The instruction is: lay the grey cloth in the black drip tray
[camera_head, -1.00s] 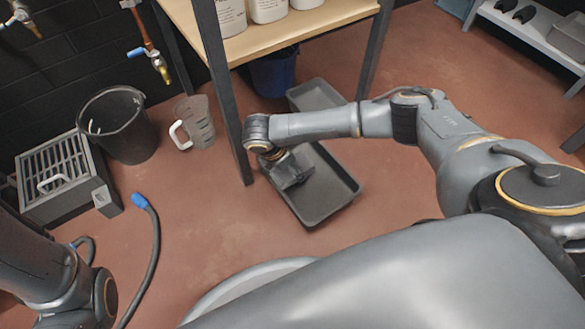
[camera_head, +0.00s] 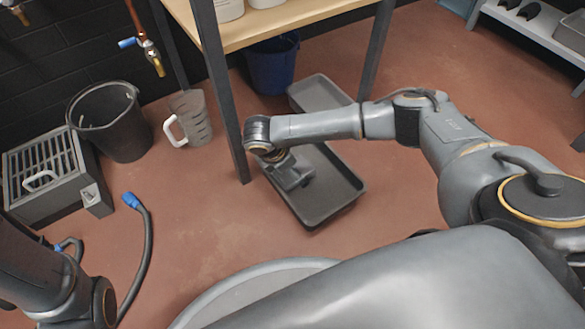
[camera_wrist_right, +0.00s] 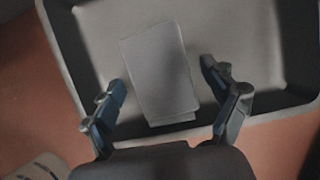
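The black drip tray (camera_head: 335,196) lies on the floor beside the bench leg; my right forearm crosses above it in the head view. In the right wrist view the tray (camera_wrist_right: 245,45) fills most of the picture. The grey cloth (camera_wrist_right: 160,70), a flat folded rectangle, shows within the tray's outline between my right gripper's fingers. My right gripper (camera_wrist_right: 163,74) is open, with a gap on each side of the cloth. In the head view the right gripper (camera_head: 292,174) is over the tray and hides the cloth. My left gripper is out of view.
The bench's dark leg (camera_head: 222,100) stands close left of my right gripper. A blue bucket (camera_head: 272,66) is under the bench. A clear jug (camera_head: 190,120), black bucket (camera_head: 112,125), grilled grey unit (camera_head: 55,178) and blue-ended hose (camera_head: 148,240) are at left. Floor between hose and tray is clear.

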